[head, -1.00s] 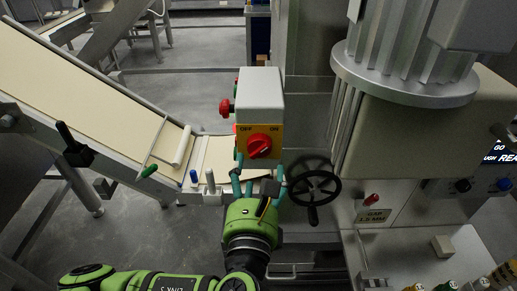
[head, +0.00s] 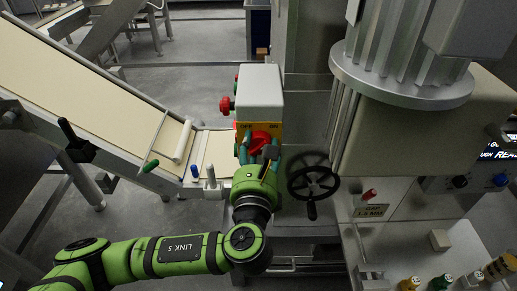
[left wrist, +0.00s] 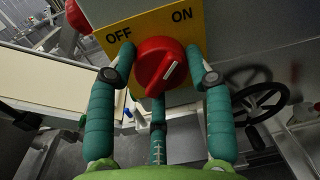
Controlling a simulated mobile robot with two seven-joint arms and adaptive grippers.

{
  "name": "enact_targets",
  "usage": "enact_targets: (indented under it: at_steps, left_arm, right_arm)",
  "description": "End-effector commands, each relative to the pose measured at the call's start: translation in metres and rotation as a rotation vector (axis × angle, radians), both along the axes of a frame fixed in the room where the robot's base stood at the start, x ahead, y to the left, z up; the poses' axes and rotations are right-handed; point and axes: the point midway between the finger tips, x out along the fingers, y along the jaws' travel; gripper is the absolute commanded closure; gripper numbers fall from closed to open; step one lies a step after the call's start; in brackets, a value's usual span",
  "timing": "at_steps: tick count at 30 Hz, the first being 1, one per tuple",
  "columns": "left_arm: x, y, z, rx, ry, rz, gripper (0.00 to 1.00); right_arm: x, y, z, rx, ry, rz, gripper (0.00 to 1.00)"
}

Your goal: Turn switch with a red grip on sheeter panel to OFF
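The red-grip switch (head: 261,138) sits on the yellow plate (left wrist: 118,38) of a light grey box (head: 259,86). In the left wrist view its red knob (left wrist: 153,62) has a white mark slanting up right, towards ON rather than OFF. My left gripper (head: 258,152) is at the switch, below the box. Its teal fingers (left wrist: 162,72) stand left and right of the knob, with another finger below. The fingers are spread and the tips are close to the knob's sides; contact is not clear. The gripper hides part of the plate in the head view. My right gripper is not in view.
A black handwheel (head: 313,182) is just right of my left gripper. A red mushroom button (head: 225,105) sticks out of the box's left side. A sloping conveyor (head: 85,85) lies to the left, and a large motor housing (head: 402,75) to the right.

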Motion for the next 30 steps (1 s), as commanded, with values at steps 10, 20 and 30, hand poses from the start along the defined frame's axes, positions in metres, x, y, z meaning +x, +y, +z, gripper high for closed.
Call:
enact_targets:
  at_steps: [10, 20, 30]
  left_arm:
    - [-0.001, -0.001, -0.005, -0.032, 0.011, -0.001, 0.81]
    - [-0.002, -0.002, -0.008, -0.242, 0.017, -0.002, 0.81]
    - [-0.002, -0.004, -0.010, -0.566, 0.022, -0.003, 0.81]
  right_arm:
    - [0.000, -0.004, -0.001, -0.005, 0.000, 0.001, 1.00]
    - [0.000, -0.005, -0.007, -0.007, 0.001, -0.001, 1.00]
    - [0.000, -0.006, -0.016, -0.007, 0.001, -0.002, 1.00]
